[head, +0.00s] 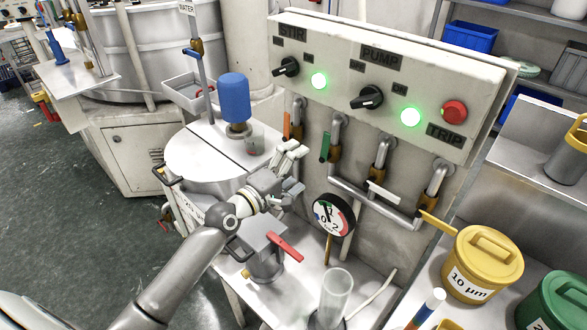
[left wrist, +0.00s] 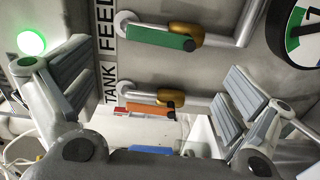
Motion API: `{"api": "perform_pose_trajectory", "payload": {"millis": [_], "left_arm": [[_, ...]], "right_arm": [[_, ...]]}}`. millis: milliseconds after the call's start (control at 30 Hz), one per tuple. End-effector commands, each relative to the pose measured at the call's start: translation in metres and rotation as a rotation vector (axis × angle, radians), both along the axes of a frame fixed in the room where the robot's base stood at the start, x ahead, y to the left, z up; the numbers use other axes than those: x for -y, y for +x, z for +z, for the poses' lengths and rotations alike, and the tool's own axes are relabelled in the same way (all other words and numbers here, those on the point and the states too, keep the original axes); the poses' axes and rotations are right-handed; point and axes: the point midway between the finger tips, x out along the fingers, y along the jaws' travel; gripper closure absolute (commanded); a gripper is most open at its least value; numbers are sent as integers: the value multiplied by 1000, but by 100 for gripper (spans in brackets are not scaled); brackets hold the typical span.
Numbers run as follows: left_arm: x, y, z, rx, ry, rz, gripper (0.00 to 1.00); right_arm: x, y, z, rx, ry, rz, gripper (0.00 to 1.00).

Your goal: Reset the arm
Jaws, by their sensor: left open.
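My left gripper (head: 296,169) is at the middle of the head view, at the end of my arm coming in from the lower left. Its jaws are open with nothing between them. It is in front of the panel's pipework, beside the green valve lever (head: 325,146) and the orange valve lever (head: 287,125). In the left wrist view the open fingers (left wrist: 150,95) frame the green lever (left wrist: 162,37) and the orange lever (left wrist: 150,108). I cannot tell whether any finger touches a pipe. My right gripper is not in view.
A control panel (head: 395,75) with knobs, lit green lamps and a red button stands behind. A pressure gauge (head: 333,215) and a red lever (head: 284,247) are close to the gripper. A lidded vessel (head: 205,160) with a blue motor (head: 234,97) is at left. Yellow tub (head: 481,264) at right.

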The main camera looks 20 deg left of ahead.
Motion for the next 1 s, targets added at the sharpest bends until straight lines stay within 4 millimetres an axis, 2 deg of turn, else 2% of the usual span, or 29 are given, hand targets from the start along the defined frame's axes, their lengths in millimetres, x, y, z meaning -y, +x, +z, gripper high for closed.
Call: {"api": "perform_pose_trajectory", "payload": {"millis": [200,733,867,967,1000], "left_arm": [[-5,-13,0,0,1,0,0],[-2,-16,-3,-5,16,-7,0],[21,-37,-28,-51,152,-64,0],[48,-72,-63,-114,370,-153,0],[57,-90,-79,-143,473,-195,0]], "right_arm": [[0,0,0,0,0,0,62],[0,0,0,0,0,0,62],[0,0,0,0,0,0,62],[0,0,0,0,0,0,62],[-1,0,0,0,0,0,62]]}}
